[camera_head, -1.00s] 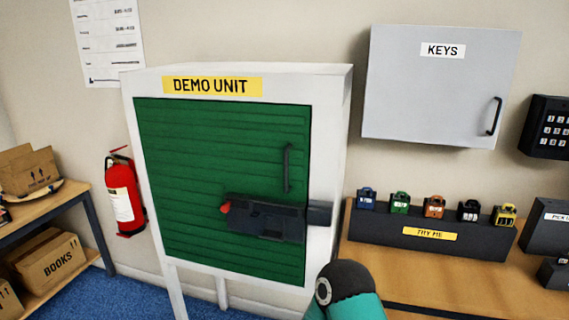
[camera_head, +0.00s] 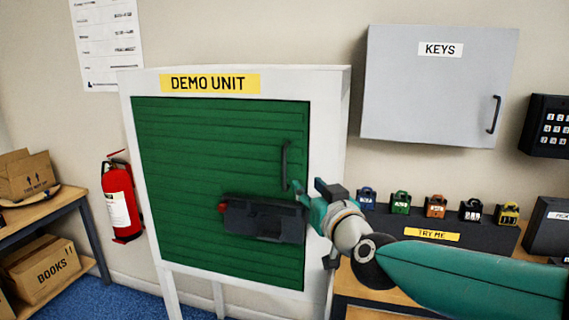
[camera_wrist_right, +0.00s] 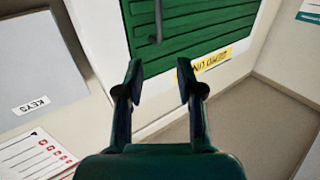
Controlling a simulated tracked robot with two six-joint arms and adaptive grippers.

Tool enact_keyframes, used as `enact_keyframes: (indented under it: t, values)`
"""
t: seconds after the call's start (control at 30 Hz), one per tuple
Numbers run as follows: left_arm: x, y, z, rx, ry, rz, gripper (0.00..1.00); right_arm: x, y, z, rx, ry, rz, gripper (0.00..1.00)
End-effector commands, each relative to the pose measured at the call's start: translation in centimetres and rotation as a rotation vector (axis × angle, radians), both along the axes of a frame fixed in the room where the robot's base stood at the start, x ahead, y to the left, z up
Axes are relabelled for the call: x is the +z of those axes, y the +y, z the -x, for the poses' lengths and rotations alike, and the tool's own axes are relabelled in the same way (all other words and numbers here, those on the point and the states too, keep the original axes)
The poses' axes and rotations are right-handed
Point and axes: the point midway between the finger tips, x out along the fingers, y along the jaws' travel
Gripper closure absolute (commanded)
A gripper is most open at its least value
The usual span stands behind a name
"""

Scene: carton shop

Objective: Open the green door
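The green door (camera_head: 205,170) of the white demo unit is shut in its frame. A dark upright handle (camera_head: 286,165) is on its right side, and it also shows in the wrist view (camera_wrist_right: 158,22). Below the handle is a dark latch block (camera_head: 262,221) with a red tip at its left end. My right gripper (camera_head: 309,187) is just right of the handle's lower end, by the door's right edge, and hides the latch's right end. In the wrist view its two fingers (camera_wrist_right: 160,72) are apart with nothing between them. My left gripper is out of view.
A grey key cabinet (camera_head: 440,90) hangs on the wall at the right, with a keypad beside it. Below is a bench with a TRY ME stand (camera_head: 440,235) of several coloured padlocks. A fire extinguisher (camera_head: 120,200) and a shelf of cartons (camera_head: 40,268) are at the left.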

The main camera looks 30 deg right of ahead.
Motion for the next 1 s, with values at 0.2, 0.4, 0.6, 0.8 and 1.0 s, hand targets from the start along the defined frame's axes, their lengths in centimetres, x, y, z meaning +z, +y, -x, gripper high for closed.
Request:
enact_keyframes:
  t: [0.2,0.4,0.6,0.8,1.0]
  values:
    - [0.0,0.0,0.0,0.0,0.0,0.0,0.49,0.3,-0.7,-1.8,-0.004,-0.005,0.004,0.63]
    - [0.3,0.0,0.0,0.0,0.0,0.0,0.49,0.3,-1.7,-5.7,-0.003,-0.003,0.002,0.63]
    - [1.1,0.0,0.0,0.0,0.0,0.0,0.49,0.4,-2.9,-9.9,-0.004,-0.004,0.002,0.63]
    - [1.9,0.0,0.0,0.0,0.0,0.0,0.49,0.4,-4.0,-13.5,-0.004,-0.005,0.001,0.63]
    - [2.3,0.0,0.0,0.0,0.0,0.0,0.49,0.4,-4.5,-15.4,-0.003,-0.005,0.002,0.63]
